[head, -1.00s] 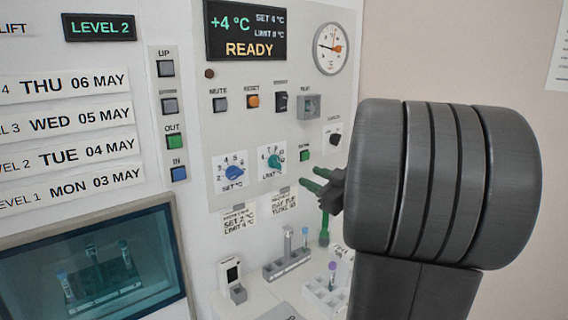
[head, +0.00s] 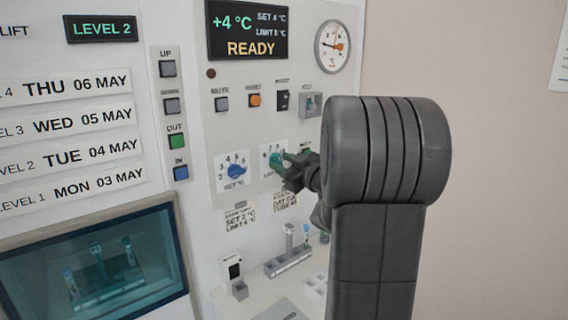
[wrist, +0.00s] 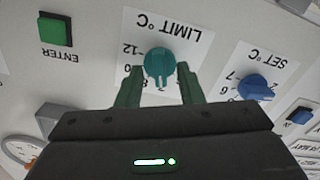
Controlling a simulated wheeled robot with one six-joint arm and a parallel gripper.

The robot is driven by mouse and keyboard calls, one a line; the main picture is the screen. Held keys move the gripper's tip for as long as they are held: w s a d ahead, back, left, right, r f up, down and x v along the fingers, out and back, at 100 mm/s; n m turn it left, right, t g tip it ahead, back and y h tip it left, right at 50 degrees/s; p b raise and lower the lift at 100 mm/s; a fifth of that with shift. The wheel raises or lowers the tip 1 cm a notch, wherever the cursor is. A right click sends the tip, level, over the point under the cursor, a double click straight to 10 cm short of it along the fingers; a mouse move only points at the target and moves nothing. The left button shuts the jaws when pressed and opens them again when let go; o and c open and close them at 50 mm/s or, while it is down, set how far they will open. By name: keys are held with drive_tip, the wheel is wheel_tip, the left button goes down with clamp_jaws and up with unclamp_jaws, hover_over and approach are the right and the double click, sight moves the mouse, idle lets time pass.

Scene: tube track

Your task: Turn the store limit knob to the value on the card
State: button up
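The teal limit knob (wrist: 157,61) sits on its white LIMIT °C dial plate, upside down in the wrist view, its pointer toward the bottom of that picture. My gripper (wrist: 159,72) is open, one green finger on each side of the knob, with a small gap showing on both sides. In the head view the knob (head: 276,160) is partly hidden by my gripper (head: 291,158). The card (head: 240,217) below the dials seems to read SET 2 °C, LIMIT 6 °C, though its digits are blurred. The display (head: 248,31) reads +4 °C, READY; its limit digit is unclear.
The blue set knob (head: 236,170) is left of the limit knob; it also shows in the wrist view (wrist: 255,87). The green ENTER button (wrist: 55,30) is on the other side. A second note (head: 285,201) hangs below. A tube rack (head: 288,262) stands on the shelf.

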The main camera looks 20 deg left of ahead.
clamp_jaws()
drive_tip(key=shift+f+b, duration=0.1)
drive_tip(key=shift+b, duration=0.25)
drive_tip(key=shift+f+n+b, duration=0.1)
drive_tip(key=shift+n+b, duration=0.5)
drive_tip(key=shift+n, duration=0.1)
drive_tip(key=shift+n+b, duration=1.05)
drive_tip(key=shift+n, duration=0.15)
drive_tip(key=shift+n+b, duration=1.45)
drive_tip(key=shift+n, duration=0.45)
